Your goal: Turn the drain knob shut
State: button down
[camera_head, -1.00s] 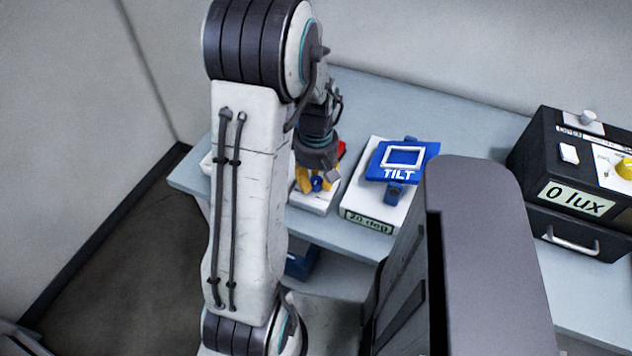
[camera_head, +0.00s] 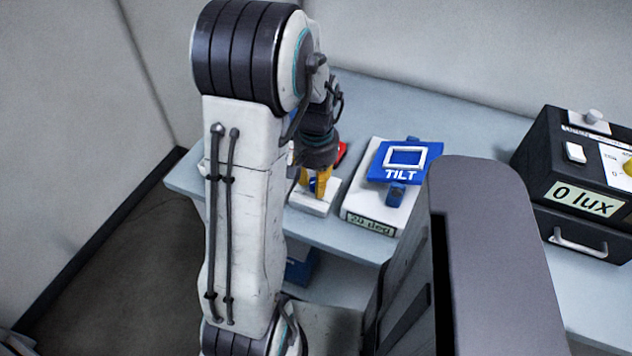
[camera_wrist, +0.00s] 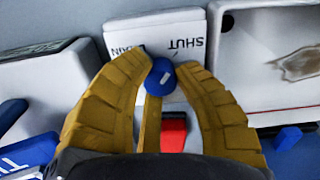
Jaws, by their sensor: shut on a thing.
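The drain knob is a round blue knob (camera_wrist: 160,77) with a short white mark on top. It stands by a white panel (camera_wrist: 155,30) printed with an upside-down "SHUT" and another word partly hidden by a finger. The mark is slanted, from lower left to upper right in the wrist view. My gripper (camera_wrist: 162,75) has yellow fingers closed around the knob. In the head view my gripper (camera_head: 317,183) points down at the white block (camera_head: 316,204), and its fingers mostly hide the knob.
A blue TILT plate (camera_head: 404,162) on a white base (camera_head: 371,215) stands close right of my gripper. A red part (camera_wrist: 173,132) shows below the knob. A black lux box (camera_head: 560,165) stands at the right. Bare tabletop (camera_head: 440,110) lies behind.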

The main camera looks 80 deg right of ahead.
jog(key=shift+f+m, duration=0.1)
jog(key=shift+m, duration=0.8)
jog(key=c, duration=0.9)
grip_release()
jog(key=shift+r, duration=0.2)
notch_tip(320, 180, up, 12)
jog(key=shift+f, duration=0.15)
dwell(0.3)
